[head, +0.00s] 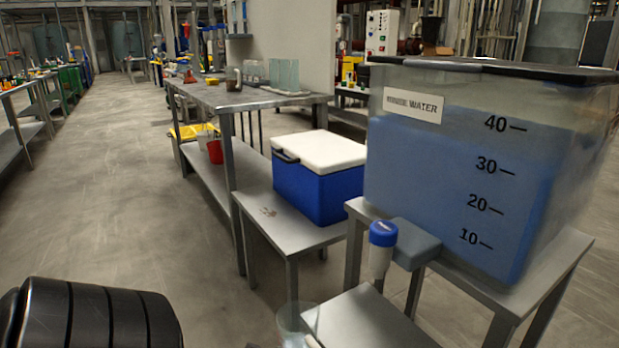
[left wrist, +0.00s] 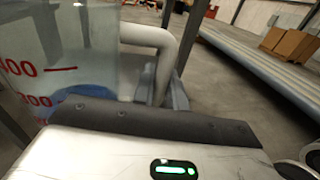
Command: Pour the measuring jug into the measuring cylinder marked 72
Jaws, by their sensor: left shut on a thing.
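A clear measuring jug (left wrist: 75,50) with red marks stands close in the left wrist view, with bluish liquid low in it near the lower mark. Its pale handle (left wrist: 150,36) is at the jug's right side. My left gripper (left wrist: 172,94) is shut on the handle; its fingertips are partly hidden. In the head view only the jug's clear rim (head: 297,318) shows at the bottom edge, below the tap. My right gripper is not in view.
A large water tank (head: 470,165) with a blue-topped tap (head: 382,250) stands on a steel stand at right. A blue cooler (head: 318,190) sits on a low bench. The steel table (head: 215,97) carries a dark jug-like vessel (head: 233,78). Open floor (head: 120,180) lies left.

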